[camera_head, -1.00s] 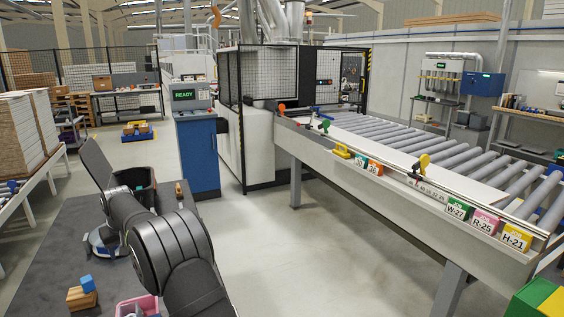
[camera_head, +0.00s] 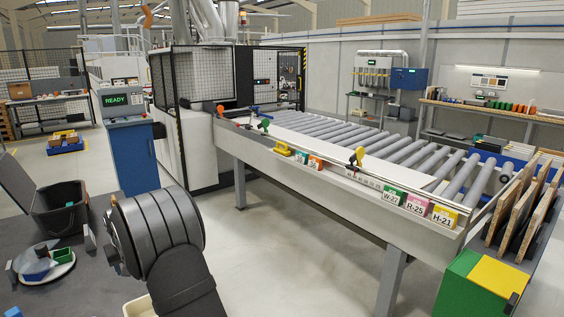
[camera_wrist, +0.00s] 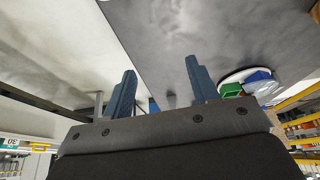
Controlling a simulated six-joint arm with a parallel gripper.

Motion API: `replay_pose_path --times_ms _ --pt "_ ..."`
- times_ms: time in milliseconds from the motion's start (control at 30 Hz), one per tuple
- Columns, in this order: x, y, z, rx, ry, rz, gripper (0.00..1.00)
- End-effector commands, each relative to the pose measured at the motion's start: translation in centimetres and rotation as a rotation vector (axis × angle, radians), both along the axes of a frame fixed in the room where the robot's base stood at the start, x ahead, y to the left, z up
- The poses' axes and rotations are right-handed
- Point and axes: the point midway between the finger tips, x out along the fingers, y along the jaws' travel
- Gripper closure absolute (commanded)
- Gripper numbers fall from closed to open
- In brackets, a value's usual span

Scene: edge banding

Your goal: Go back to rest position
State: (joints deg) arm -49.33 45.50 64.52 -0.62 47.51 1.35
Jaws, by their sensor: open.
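My gripper (camera_wrist: 160,88) shows in the wrist view as two blue fingers spread well apart, with nothing between them. Beyond the fingers lie a grey tabletop (camera_wrist: 215,30) and a pale floor. In the head view my dark arm rises from the bottom edge and bends over the dark table (camera_head: 85,285) at lower left.
A round plate (camera_head: 62,268) with blue and green pieces lies on the table, beside an open black bin (camera_head: 60,210). The blue console (camera_head: 134,160) reads READY. A roller conveyor (camera_head: 400,150) with label tags runs rightward to upright boards (camera_head: 520,205). Floor between table and conveyor is clear.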

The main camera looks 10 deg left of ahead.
Motion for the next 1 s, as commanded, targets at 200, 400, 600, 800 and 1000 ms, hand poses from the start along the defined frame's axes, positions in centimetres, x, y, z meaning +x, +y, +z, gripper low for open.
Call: replay_pose_path --times_ms 200,400,600,800,1000 --pt "1.6 -4.2 -0.7 0.000 0.000 -0.069 0.46" --pt "2.5 -8.0 -1.5 0.000 0.001 -0.130 0.46" --pt "1.8 -6.4 -3.4 0.000 0.002 -0.142 0.46" --pt "1.1 -4.1 -4.8 0.000 0.001 -0.144 0.46" --pt "0.8 -3.1 -5.3 0.001 0.001 -0.144 0.46"
